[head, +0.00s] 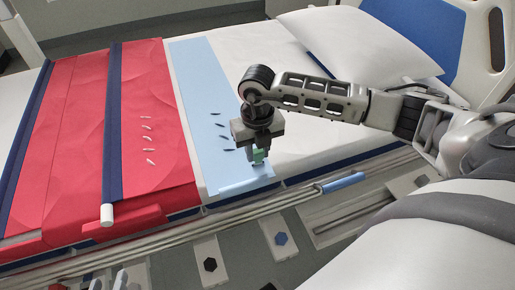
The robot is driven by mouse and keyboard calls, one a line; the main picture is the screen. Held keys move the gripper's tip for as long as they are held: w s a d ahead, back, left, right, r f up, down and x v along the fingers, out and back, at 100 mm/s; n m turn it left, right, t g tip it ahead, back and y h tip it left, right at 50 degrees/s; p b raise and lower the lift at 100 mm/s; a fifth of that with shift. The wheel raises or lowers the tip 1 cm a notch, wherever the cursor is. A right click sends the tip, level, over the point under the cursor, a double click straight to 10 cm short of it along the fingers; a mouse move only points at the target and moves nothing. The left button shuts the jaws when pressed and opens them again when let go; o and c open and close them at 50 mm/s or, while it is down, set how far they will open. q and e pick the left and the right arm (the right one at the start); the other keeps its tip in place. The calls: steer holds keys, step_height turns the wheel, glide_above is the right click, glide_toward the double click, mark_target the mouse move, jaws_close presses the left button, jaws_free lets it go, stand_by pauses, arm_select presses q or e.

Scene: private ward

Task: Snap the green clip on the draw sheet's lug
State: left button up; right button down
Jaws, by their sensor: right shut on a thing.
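My right gripper (258,152) reaches in from the right, pointing down over the near end of a light blue strip (200,75) on the bed, which looks like the draw sheet. It is shut on the small green clip (258,156), held between its fingertips. The strip's near end has a pale blue folded edge (240,188) just below the gripper. I cannot make out the lug clearly. Whether the clip touches the sheet cannot be told from this view. My left gripper is not in view.
A red sheet (80,120) with dark blue bands (113,110) lies left of the strip. A white pillow (355,45) lies at the back right.

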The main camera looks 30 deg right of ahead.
steer(key=shift+f+b, duration=0.5)
steer(key=shift+f, duration=0.3)
steer(key=shift+f, duration=0.25)
steer(key=c, duration=1.1)
jaws_free()
steer(key=shift+r, duration=0.1)
steer(key=shift+o, duration=0.2)
step_height(320, 180, up, 20)
steer(key=p, duration=0.5)
